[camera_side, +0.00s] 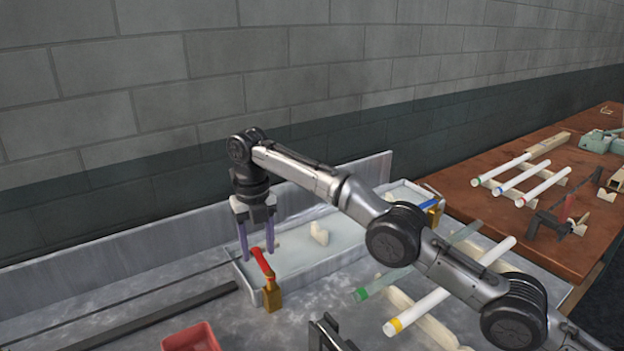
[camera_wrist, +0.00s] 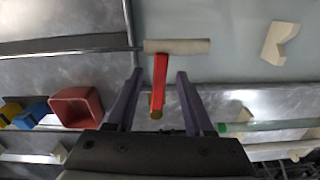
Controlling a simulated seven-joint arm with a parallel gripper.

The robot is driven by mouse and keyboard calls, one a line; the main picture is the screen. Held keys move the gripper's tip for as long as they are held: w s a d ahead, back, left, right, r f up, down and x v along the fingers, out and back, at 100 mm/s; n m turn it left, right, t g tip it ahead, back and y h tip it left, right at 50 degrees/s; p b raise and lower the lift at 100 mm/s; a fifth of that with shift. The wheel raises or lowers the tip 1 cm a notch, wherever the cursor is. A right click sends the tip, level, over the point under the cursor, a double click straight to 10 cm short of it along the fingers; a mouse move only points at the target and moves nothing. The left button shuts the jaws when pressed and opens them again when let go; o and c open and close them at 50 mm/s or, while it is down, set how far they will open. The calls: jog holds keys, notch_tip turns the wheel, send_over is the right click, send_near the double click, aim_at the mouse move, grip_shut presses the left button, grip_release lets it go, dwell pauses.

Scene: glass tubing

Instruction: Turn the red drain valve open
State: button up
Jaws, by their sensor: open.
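The red drain valve has a red lever handle (camera_side: 263,263) on a brass body (camera_side: 272,298) at the near left corner of a shallow pale tray. The handle also shows in the wrist view (camera_wrist: 159,82), with a bit of brass at its lower end. My gripper (camera_side: 256,253) is open, its purple fingers pointing down. In the side view the fingertips are close to the handle. In the wrist view my gripper (camera_wrist: 160,73) has one finger on each side of the handle, with a gap on both sides. Contact cannot be seen.
A beige rod (camera_wrist: 177,46) lies crosswise at the handle's upper end. The shallow tray (camera_side: 290,262) holds a pale block (camera_side: 319,233); a blue-handled valve (camera_side: 424,204) is at its far end. A red bin (camera_side: 190,338) stands in front. Glass tubes (camera_side: 450,287) lie right.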

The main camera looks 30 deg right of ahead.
jog(key=shift+d, duration=0.1)
jog(key=s+d+m, duration=0.6)
jog(key=s+m, duration=0.1)
jog(key=m, duration=1)
notch_tip(320, 180, up, 15)
jog(key=s+d+r+t, duration=0.1)
jog(key=s+d+r, duration=0.2)
jog(key=r, duration=0.2)
jog(key=s+d+r+m+t, duration=0.1)
jog(key=s+d+r, duration=0.2)
jog(key=r, duration=0.3)
jog(key=shift+s+d, duration=0.4)
jog(key=shift+d, duration=0.4)
